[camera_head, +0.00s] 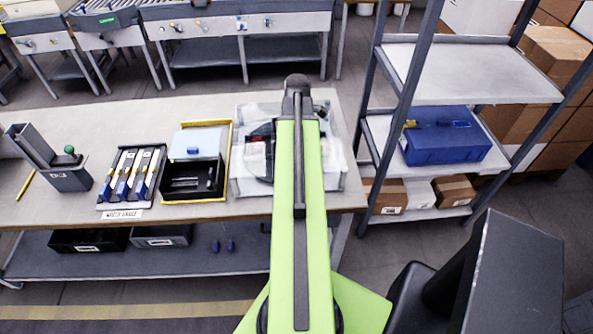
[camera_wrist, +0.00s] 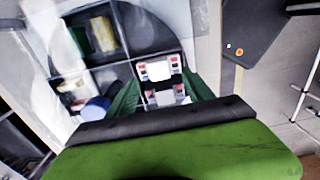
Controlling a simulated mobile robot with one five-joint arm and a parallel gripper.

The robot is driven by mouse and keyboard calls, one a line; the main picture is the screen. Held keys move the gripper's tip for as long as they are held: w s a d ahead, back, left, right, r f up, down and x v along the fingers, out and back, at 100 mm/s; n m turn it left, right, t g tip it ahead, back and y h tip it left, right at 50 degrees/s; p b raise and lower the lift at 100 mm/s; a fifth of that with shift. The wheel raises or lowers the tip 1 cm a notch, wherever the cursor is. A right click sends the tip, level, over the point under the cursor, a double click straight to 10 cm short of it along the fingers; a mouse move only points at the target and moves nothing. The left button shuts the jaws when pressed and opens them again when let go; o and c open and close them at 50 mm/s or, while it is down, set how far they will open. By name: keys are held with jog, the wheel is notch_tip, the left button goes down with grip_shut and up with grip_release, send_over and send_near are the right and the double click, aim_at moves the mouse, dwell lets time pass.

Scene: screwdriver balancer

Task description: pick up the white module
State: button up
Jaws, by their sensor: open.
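In the wrist view, a small white module (camera_wrist: 157,69) with red and dark marks on its sides lies in a dark compartment. A similar greyish-white piece (camera_wrist: 166,95) shows just below it in the picture. My gripper (camera_wrist: 162,88) is open, with its dark green fingers left and right of these pieces. Whether the fingers touch either piece cannot be told. In the head view my green arm reaches over a clear case (camera_head: 335,172) on the workbench (camera_head: 110,120) and hides its middle. My gripper and the module are hidden there.
In the wrist view, neighbouring compartments hold a yellowish roll (camera_wrist: 104,33) and a blue-and-white round item (camera_wrist: 95,108). Left of the case on the bench are a yellow-edged tray (camera_head: 230,140), a rack of blue-tipped tools (camera_head: 130,178) and a grey holder (camera_head: 68,180). Shelving (camera_head: 470,75) stands right.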

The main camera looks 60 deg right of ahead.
jog(key=f+b, duration=0.5)
jog(key=shift+w+f, duration=0.15)
jog(key=shift+w, duration=0.15)
jog(key=shift+a+r, duration=0.1)
jog(key=shift+r, duration=0.1)
grip_shut()
